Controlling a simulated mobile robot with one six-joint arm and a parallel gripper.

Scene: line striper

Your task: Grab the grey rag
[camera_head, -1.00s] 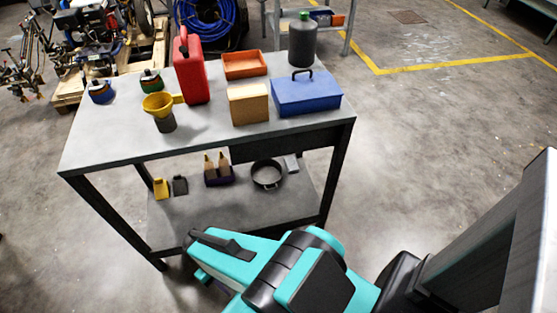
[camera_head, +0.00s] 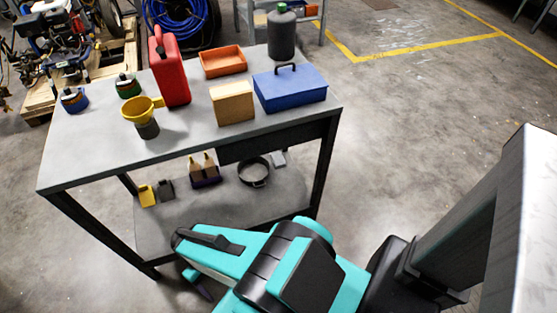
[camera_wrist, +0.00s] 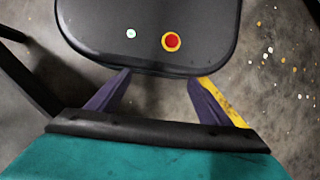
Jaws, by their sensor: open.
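A small light-grey thing (camera_head: 279,158) lies on the lower shelf of the workbench, just right of a round dark pan. It may be the grey rag, but it is too small and too shaded to be sure. No other clear rag shows. My gripper (camera_wrist: 163,76) is open and empty in the wrist view, its two purple fingers apart. In the head view my arm hides most of the gripper, and only a purple finger bit shows low in front of the bench. The gripper is apart from the grey thing.
The workbench (camera_head: 85,160) carries a red canister (camera_head: 170,72), yellow funnel (camera_head: 140,109), orange tray (camera_head: 222,62), tan box (camera_head: 233,104), blue toolbox (camera_head: 290,90) and grey bottle (camera_head: 281,35). Its shelf holds the pan (camera_head: 253,173) and brushes (camera_head: 204,171). Floor at right is clear.

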